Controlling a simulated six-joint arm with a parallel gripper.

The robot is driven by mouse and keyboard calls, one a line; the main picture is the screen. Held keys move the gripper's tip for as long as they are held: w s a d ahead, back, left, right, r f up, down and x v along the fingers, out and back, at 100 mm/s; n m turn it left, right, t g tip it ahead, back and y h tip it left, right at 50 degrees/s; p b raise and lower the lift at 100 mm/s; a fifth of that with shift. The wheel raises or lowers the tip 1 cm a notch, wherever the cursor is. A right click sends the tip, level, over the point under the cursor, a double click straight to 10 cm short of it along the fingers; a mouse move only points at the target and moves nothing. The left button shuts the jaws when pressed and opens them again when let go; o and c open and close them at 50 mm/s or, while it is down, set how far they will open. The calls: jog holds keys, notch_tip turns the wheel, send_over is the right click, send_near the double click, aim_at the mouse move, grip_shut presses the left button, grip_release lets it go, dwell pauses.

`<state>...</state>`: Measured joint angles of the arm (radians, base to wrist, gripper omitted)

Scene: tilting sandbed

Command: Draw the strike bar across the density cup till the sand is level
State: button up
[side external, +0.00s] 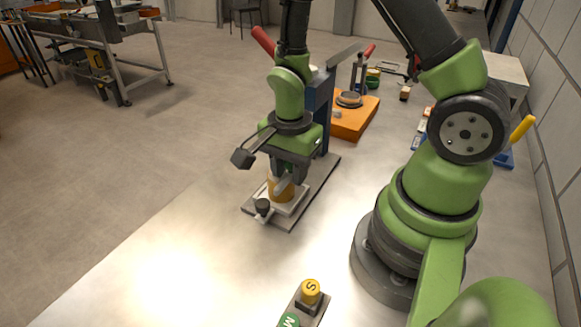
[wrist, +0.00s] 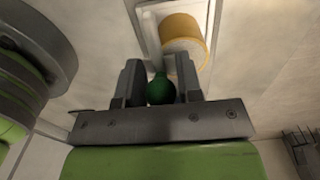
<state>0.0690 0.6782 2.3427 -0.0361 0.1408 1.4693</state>
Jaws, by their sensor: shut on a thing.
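The density cup (side external: 281,194) is an orange-yellow cylinder standing on a pale square tray (side external: 292,208) below my gripper (side external: 287,176). In the wrist view the cup (wrist: 180,27) is at the top, right of centre, with a speckled tan face (wrist: 188,50) that looks like sand. My gripper (wrist: 160,92) is shut on a round green grip (wrist: 159,89), which I take for the strike bar's handle. A pale bar (wrist: 156,62) runs from it beside the cup in that view. Whether the bar touches the rim or the sand is level, I cannot tell.
A blue upright (side external: 320,112) stands close behind my gripper. An orange base (side external: 352,122) with a round pan is farther back. The table at left is clear.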

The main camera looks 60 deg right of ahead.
aim_at(269, 172)
jog(key=shift+w, duration=2.25)
jog(key=shift+w, duration=0.1)
jog(key=shift+r, duration=3.05)
